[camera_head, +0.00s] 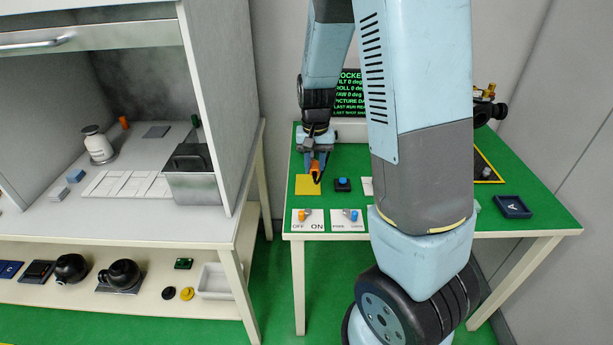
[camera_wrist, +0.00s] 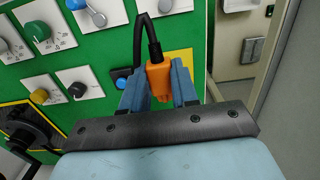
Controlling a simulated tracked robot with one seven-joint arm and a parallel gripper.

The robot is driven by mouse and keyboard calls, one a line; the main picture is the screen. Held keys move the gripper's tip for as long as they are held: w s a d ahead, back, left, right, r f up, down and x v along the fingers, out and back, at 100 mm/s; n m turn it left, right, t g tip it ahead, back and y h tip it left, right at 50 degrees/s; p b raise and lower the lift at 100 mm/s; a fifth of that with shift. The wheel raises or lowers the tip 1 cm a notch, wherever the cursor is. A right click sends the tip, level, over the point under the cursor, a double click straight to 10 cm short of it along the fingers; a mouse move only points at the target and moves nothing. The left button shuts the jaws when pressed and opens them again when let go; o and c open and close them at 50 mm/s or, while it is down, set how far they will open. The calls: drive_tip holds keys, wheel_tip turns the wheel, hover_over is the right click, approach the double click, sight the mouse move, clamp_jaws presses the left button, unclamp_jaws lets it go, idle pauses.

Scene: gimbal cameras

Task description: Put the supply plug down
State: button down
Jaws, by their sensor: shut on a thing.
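The supply plug (camera_wrist: 158,76) is orange with a black cable coming off its far end in the wrist view. My gripper (camera_wrist: 160,88) is shut on it, with a blue finger on each side. In the head view the orange plug (camera_head: 315,168) shows at the end of my gripper (camera_head: 315,160), over or near a yellow square (camera_head: 306,186) on the green table (camera_head: 343,205). I cannot tell whether the plug touches the table.
A black block with a blue button (camera_head: 342,184) stands just right of the yellow square. White switch panels (camera_head: 308,220) line the table's front edge. A dark blue tray (camera_head: 512,207) lies at the right. A dark screen (camera_head: 348,92) with green text stands behind.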

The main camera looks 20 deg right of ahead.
hover_over(308, 183)
drive_tip(key=s, duration=0.1)
drive_tip(key=f, duration=0.5)
drive_tip(key=shift+s+f, duration=0.2)
drive_tip(key=shift+f, duration=0.15)
drive_tip(key=shift+w+f, duration=0.6)
drive_tip(key=shift+f, duration=1.7)
drive_tip(key=c, duration=0.9)
unclamp_jaws()
drive_tip(key=shift+o, duration=0.2)
